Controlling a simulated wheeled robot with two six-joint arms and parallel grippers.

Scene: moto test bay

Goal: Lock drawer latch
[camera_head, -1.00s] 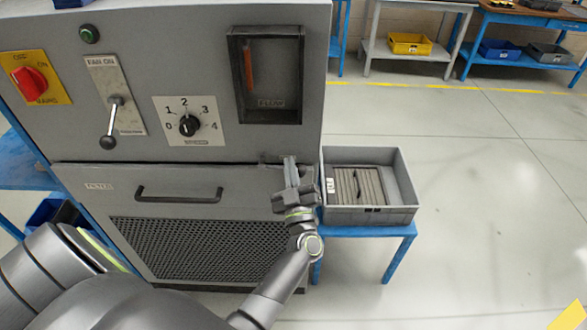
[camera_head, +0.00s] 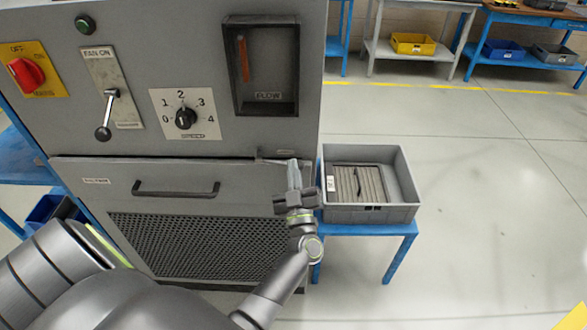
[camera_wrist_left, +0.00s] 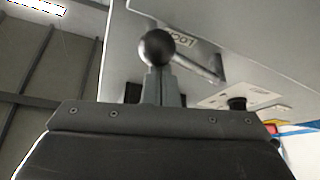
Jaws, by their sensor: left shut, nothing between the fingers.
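The grey drawer front (camera_head: 240,182), with a black bar handle (camera_head: 176,192) and a mesh panel, looks shut in the cabinet. My left gripper (camera_head: 293,172) is at the drawer's upper right corner, shut and empty. In the left wrist view a black ball knob (camera_wrist_left: 156,47) on a grey rod (camera_wrist_left: 198,66) appears by an upside-down LOCK label (camera_wrist_left: 180,38); it looks like the latch lever. The shut fingers (camera_wrist_left: 163,85) show just below the ball; I cannot tell whether they touch it. In the head view my gripper mostly hides the latch. My right gripper is out of view.
A grey bin (camera_head: 370,214) with a pleated filter (camera_head: 355,184) stands on a blue stand (camera_head: 400,255), close right of my left gripper. Above the drawer are a fan lever (camera_head: 107,115), a rotary dial (camera_head: 185,118) and a red switch (camera_head: 25,74). The floor right is clear.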

